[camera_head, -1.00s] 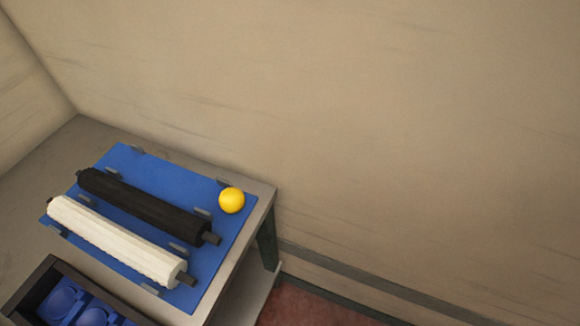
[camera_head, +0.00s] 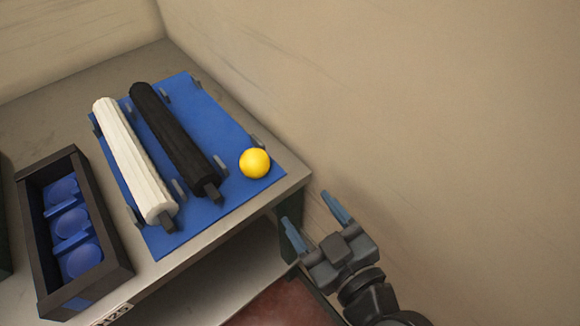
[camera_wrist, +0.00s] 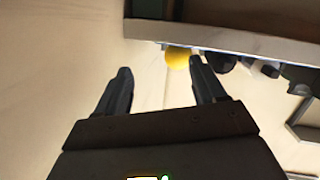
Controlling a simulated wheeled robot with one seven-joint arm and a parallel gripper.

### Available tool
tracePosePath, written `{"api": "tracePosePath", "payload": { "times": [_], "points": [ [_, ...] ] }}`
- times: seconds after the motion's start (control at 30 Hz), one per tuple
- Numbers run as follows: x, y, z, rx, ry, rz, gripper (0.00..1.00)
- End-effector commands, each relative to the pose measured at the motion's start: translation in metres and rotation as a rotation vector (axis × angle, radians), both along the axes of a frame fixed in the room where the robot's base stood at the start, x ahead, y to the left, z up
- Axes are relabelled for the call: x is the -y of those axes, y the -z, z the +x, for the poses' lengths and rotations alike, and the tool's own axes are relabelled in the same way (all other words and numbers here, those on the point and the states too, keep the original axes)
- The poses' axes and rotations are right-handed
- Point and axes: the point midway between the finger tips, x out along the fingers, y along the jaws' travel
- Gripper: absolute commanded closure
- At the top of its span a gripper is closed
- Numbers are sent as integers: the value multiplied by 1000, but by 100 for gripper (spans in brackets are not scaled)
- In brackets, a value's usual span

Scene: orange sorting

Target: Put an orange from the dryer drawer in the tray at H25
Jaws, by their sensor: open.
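A yellow-orange ball, the only orange in sight (camera_head: 254,163), rests on a blue board (camera_head: 222,112) near its right corner, beside the end of a black roller. A dark tray (camera_head: 107,222) with blue round cups, empty of fruit, stands left of the board. My gripper (camera_head: 305,206) is open and empty, off the table's right edge, lower right of the ball and apart from it. In the wrist view the ball (camera_wrist: 178,57) shows beyond the fingertips, closer to the right finger and partly overlapped by it. I cannot make out a dryer drawer.
A black roller (camera_head: 172,132) and a white roller (camera_head: 130,155) lie on the board between grey clips. The grey table (camera_head: 60,105) meets walls behind and at right. A label (camera_head: 115,313), partly readable, is on its front edge. A lower shelf (camera_head: 235,270) lies below.

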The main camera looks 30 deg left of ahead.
Motion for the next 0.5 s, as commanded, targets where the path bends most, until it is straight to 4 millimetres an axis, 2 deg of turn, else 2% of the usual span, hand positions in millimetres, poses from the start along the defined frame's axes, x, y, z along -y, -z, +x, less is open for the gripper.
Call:
{"api": "tracePosePath", "payload": {
  "times": [0.03,0.13,0.3,0.5],
  "points": [
    [-17,-3,4,28,-48,3,30],
    [-38,-11,6,65,-120,4,30],
    [-56,-18,8,93,-171,6,30],
    [-74,-17,16,95,-174,5,30]
  ]
}}
